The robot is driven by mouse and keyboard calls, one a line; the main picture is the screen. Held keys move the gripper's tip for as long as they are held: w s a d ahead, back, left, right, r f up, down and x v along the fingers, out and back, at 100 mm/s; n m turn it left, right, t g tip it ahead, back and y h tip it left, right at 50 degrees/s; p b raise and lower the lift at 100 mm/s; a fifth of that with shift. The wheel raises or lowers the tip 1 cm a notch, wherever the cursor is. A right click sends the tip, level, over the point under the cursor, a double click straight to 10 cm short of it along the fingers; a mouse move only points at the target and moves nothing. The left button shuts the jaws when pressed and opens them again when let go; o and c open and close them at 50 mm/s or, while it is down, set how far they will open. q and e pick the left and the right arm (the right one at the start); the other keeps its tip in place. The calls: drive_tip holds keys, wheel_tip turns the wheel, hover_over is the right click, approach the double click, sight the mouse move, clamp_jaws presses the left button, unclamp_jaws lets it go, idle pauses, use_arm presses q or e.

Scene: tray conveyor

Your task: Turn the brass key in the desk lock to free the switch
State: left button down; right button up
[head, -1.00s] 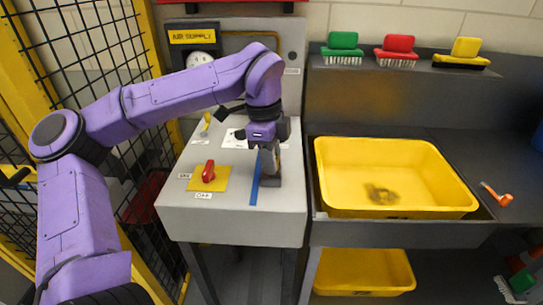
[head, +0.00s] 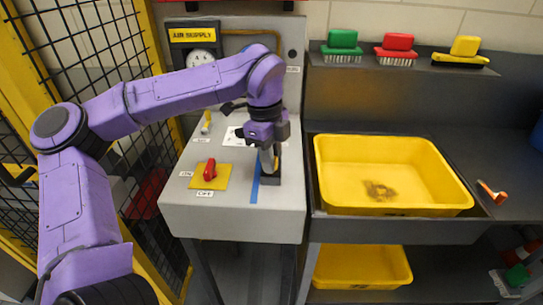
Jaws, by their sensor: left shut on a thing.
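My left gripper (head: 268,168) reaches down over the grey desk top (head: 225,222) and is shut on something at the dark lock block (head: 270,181). A small yellow-brass bit shows beside the fingers, likely part of the key; the rest of the key is hidden by the gripper. The red switch (head: 210,168) sits on a yellow plate (head: 222,178) left of the lock, with small labels around it. A blue strip (head: 255,182) runs along the desk between the plate and the lock. My right gripper is not in view.
A yellow tray (head: 460,205) with a dark smudge sits to the right. Brushes (head: 342,40) stand on the shelf behind. A gauge panel (head: 196,36) rises behind the desk. A yellow-framed mesh fence (head: 85,60) stands at left. A small yellow-handled lever (head: 206,122) stands at the desk's back.

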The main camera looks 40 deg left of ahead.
use_arm(q)
drive_tip(key=shift+r+m+p, duration=0.1)
drive_tip(key=shift+m+p, duration=0.2)
drive_tip(key=shift+p, duration=0.05)
drive_tip(key=shift+m+p, duration=0.9)
drive_tip(key=shift+m, duration=0.2)
drive_tip(key=shift+m, duration=0.3)
drive_tip(key=shift+m+g+p, duration=0.3)
drive_tip(key=shift+m+p, duration=0.8)
drive_tip(key=shift+p, duration=0.2)
